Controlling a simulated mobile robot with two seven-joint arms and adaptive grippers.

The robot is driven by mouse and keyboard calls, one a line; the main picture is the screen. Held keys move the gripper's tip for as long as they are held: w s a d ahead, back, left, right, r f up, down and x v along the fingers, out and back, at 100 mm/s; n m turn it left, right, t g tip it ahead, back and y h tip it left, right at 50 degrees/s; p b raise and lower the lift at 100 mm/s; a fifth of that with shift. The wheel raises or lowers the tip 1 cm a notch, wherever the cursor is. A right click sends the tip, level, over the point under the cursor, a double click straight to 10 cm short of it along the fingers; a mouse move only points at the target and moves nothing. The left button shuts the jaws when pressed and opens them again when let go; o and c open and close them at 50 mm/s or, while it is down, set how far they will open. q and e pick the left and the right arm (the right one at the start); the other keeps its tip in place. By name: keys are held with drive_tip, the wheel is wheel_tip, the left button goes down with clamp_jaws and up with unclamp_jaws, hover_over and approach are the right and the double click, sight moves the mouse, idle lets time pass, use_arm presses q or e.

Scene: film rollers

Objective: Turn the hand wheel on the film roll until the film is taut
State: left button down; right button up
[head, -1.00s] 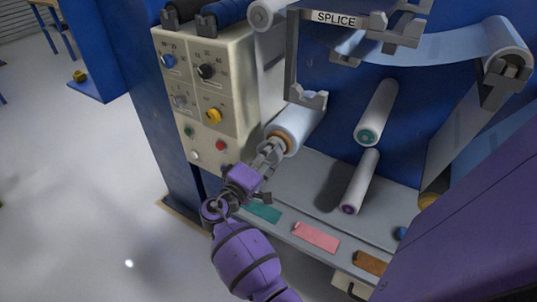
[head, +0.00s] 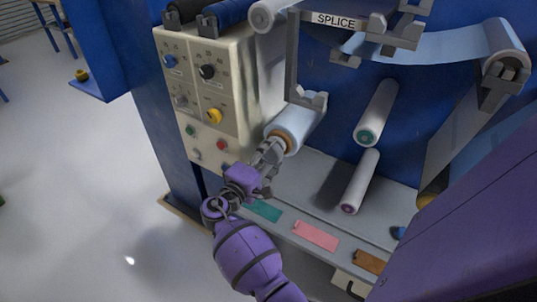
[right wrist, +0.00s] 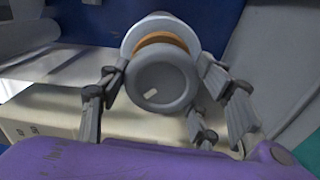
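The film roll (head: 297,125) is pale blue-white with an orange core end, below the splice bracket. In the right wrist view the roll (right wrist: 158,27) stands behind a round grey hand wheel (right wrist: 160,80) with a small white mark low on its face. My right gripper (head: 268,156) is at the wheel. In the right wrist view its fingers (right wrist: 160,72) stand spread on both sides of the wheel, very close to its rim; I cannot tell whether they touch. A pale blue film strip (head: 440,47) runs across the upper right. My left gripper is not in view.
A beige control panel (head: 205,95) with knobs and buttons stands left of the roll. Two white rollers (head: 377,112) (head: 360,181) are to the right. Below, a grey ledge (head: 290,190) carries teal, pink and brown tags. The floor at left is clear.

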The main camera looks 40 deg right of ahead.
drive_tip(key=o, duration=0.4)
drive_tip(key=shift+r, duration=0.1)
drive_tip(key=shift+a, duration=0.15)
drive_tip(key=v, duration=1.1)
drive_tip(key=shift+s+a, duration=0.2)
drive_tip(key=shift+a, duration=0.1)
